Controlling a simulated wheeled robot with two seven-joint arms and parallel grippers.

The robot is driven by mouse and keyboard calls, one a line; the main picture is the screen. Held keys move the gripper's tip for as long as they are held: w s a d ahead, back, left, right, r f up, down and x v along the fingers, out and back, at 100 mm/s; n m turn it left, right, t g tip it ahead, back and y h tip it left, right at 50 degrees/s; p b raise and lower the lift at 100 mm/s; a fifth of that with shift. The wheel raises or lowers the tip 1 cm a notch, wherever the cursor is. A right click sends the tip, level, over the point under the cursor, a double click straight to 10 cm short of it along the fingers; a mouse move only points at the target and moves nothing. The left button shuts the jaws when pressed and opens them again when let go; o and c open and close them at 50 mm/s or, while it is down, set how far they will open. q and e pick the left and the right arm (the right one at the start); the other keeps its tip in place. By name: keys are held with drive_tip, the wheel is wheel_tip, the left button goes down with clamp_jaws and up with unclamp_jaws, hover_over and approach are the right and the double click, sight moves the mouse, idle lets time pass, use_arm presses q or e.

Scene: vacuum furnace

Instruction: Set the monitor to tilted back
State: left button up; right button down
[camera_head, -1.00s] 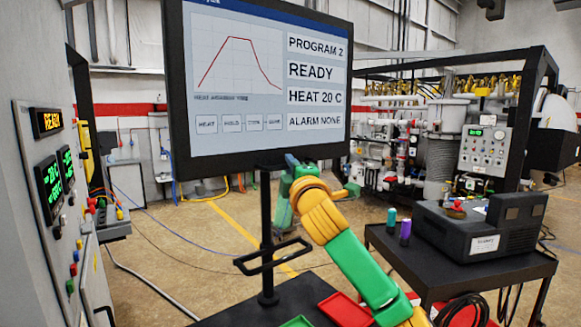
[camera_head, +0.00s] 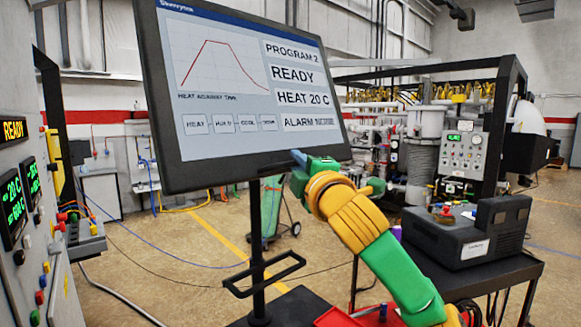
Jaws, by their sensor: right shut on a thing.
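The monitor (camera_head: 245,95) is a large dark-framed screen showing a red heat curve, PROGRAM 2, READY and HEAT 20 C. It stands on a thin black post (camera_head: 258,240) with a black loop handle lower down. The screen face looks leaned back, its lower edge out toward me; the exact angle is hard to tell. My right gripper (camera_head: 303,160), on the green and yellow arm, is shut on the monitor's lower frame, right of the post. The fingertips are small and partly hidden by the wrist. My left gripper is not in view.
A furnace panel (camera_head: 25,200) with lit readouts and buttons stands close at the left. A black cart (camera_head: 470,275) at the right carries a dark box (camera_head: 470,232). A red tray (camera_head: 345,317) lies below my right arm. Piping equipment stands behind.

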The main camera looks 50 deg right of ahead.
drive_tip(key=shift+r, duration=0.1)
drive_tip(key=c, duration=1.1)
unclamp_jaws()
drive_tip(key=shift+o, duration=1.1)
drive_tip(key=shift+s+a, duration=0.1)
drive_tip(key=shift+a, duration=0.1)
drive_tip(key=shift+s+a+r, duration=0.1)
drive_tip(key=shift+a, duration=0.05)
drive_tip(key=b+v, duration=0.2)
drive_tip(key=v, duration=0.5)
drive_tip(key=shift+b, duration=0.3)
